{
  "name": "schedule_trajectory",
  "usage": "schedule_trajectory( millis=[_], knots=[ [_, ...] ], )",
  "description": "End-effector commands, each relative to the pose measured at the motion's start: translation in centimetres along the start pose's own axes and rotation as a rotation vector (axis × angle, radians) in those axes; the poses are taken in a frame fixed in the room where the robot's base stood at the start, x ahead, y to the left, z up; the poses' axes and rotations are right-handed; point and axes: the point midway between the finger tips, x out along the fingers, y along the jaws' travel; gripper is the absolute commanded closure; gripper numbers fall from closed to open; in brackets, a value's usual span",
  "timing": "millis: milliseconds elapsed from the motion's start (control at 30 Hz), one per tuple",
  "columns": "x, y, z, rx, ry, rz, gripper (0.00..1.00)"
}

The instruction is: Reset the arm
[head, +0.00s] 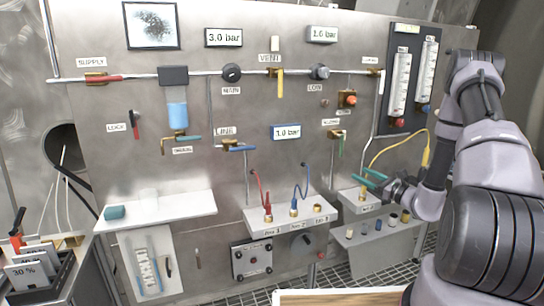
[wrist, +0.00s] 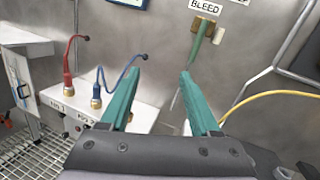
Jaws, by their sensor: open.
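My gripper (head: 372,178) has teal fingers and is at the right of the panel in the head view, in front of the small right-hand shelf box (head: 357,205). In the wrist view my gripper (wrist: 160,88) has its fingers spread apart with nothing between them. The bleed valve (wrist: 204,32) with a green handle is above and beyond the fingertips; it also shows in the head view (head: 337,135). My arm reaches in from the right, bent at the elbow.
A port box (head: 290,222) with a red hose (head: 267,196) and a blue hose (head: 297,190) stands left of my gripper. A yellow hose (head: 400,140) runs close to my arm. A white shelf (head: 160,212) is at left. Gauges and valves line the steel panel.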

Motion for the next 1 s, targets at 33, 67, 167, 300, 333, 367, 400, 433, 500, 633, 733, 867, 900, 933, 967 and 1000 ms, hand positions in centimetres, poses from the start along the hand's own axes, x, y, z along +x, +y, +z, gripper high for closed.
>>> schedule_trajectory(
  millis=[33,67,167,300,333,367,400,433,500,633,733,867,900,933,967,1000],
  knots=[
    [1.1,1.0,2.8,-0.038,-0.013,0.077,0.37],
    [1.6,1.8,4.4,-0.059,-0.017,0.129,0.37],
    [2.6,5.1,9.4,-0.140,-0.020,0.309,0.37],
    [2.5,9.9,15.3,-0.271,0.001,0.546,0.37],
    [2.3,10.9,16.4,-0.302,0.009,0.593,0.37],
    [2.0,11.9,17.4,-0.335,0.019,0.640,0.37],
    [1.5,13.1,18.7,-0.381,0.033,0.700,0.37],
    [1.1,14.0,19.6,-0.415,0.045,0.743,0.37],
    [0.0,15.9,21.6,-0.502,0.076,0.837,0.37],
    [-2.7,18.9,24.5,-0.677,0.148,0.990,0.37],
    [-5.0,20.5,26.4,-0.827,0.212,1.085,0.37],
    [-8.0,21.7,28.4,-1.037,0.304,1.172,0.37],
    [-9.0,21.9,29.0,-1.104,0.334,1.190,0.37],
    [-9.7,22.0,29.4,-1.155,0.357,1.200,0.37],
    [-10.3,22.1,29.9,-1.207,0.379,1.209,0.37],
    [-11.2,22.1,30.5,-1.278,0.410,1.217,0.37]
  ],
)
